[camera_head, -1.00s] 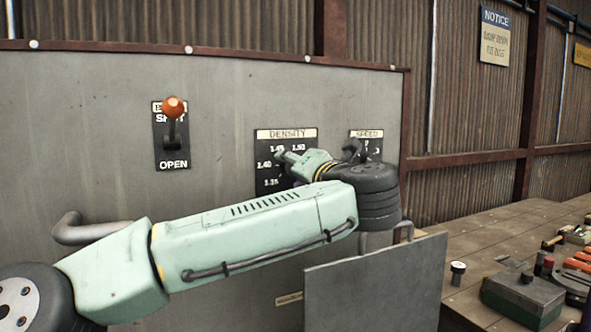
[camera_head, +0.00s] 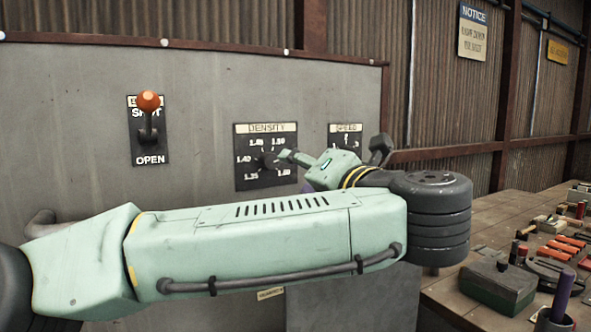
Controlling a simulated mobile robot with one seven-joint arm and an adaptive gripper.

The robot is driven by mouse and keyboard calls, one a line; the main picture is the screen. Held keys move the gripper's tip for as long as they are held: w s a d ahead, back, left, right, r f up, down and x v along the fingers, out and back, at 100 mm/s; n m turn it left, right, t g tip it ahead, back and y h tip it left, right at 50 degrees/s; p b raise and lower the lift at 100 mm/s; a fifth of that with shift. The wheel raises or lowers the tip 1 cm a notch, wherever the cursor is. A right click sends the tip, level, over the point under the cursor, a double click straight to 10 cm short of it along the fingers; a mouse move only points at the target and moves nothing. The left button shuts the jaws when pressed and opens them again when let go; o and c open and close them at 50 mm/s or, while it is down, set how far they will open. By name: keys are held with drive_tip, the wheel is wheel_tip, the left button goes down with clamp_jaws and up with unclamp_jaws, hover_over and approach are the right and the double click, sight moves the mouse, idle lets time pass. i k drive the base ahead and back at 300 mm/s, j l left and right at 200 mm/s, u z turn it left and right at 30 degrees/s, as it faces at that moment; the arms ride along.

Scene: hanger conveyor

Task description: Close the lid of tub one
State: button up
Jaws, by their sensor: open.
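A flat grey plate (camera_head: 352,304) stands upright at the bottom middle, in front of the grey panel. My arm hides its top; it may be a tub's lid, but I see no tub and no tub number. My gripper (camera_head: 335,160) is at the folded-back end of my arm, in front of the panel between the DENSITY and SPEED dials, above the plate. It is open and mostly seen from behind. I see nothing held in it, and its fingers are partly hidden.
The grey panel (camera_head: 60,120) carries an orange-knobbed lever (camera_head: 149,110) at SHUT, a DENSITY dial (camera_head: 250,172) and a SPEED dial (camera_head: 345,128). At right, a workbench (camera_head: 455,283) holds a green box (camera_head: 497,288), a purple cylinder (camera_head: 562,292) and several tools.

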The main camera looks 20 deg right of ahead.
sight(387, 300)
drive_tip(key=k+l, duration=0.1)
drive_tip(key=k, duration=0.4)
drive_tip(key=k+l, duration=0.15)
drive_tip(key=k, duration=0.35)
